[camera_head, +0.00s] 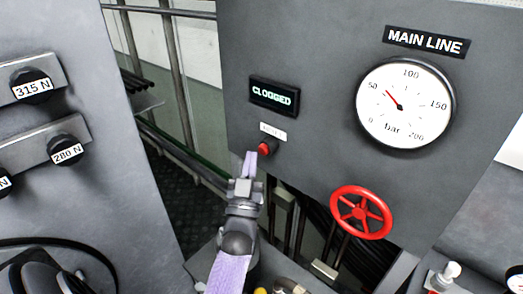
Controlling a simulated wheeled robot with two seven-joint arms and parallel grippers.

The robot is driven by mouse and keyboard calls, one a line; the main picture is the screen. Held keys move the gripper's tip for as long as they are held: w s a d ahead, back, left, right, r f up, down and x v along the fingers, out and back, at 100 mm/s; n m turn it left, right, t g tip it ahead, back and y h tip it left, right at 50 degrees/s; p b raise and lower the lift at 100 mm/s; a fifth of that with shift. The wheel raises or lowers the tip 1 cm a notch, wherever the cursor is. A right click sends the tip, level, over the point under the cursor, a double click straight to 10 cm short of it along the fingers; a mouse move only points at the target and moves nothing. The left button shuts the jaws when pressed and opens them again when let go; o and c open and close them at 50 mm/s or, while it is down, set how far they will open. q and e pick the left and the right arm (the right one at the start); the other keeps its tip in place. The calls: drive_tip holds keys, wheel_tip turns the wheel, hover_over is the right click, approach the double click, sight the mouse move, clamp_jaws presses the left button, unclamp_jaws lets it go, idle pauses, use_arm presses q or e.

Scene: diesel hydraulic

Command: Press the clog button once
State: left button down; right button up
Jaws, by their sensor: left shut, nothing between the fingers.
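The red clog button (264,149) sits on the grey panel under a small white label (272,132). A display (274,96) above it reads "CLOGGED". My left gripper (250,160) is shut and empty. Its fingertips appear just left of and slightly below the button in the head view. I cannot tell whether they touch it. My right gripper is not in view.
A "MAIN LINE" gauge (405,105) and a red handwheel (361,213) are on the panel to the right. A grey panel with labelled black knobs (67,150) stands at the left. Pipes and open floor show between the panels.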

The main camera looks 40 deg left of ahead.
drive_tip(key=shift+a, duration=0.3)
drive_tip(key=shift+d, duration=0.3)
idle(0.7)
use_arm(q)
drive_tip(key=shift+w, duration=0.1)
drive_tip(key=shift+w, duration=0.35)
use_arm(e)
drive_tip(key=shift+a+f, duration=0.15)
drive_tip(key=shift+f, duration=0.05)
use_arm(q)
drive_tip(key=shift+b, duration=0.3)
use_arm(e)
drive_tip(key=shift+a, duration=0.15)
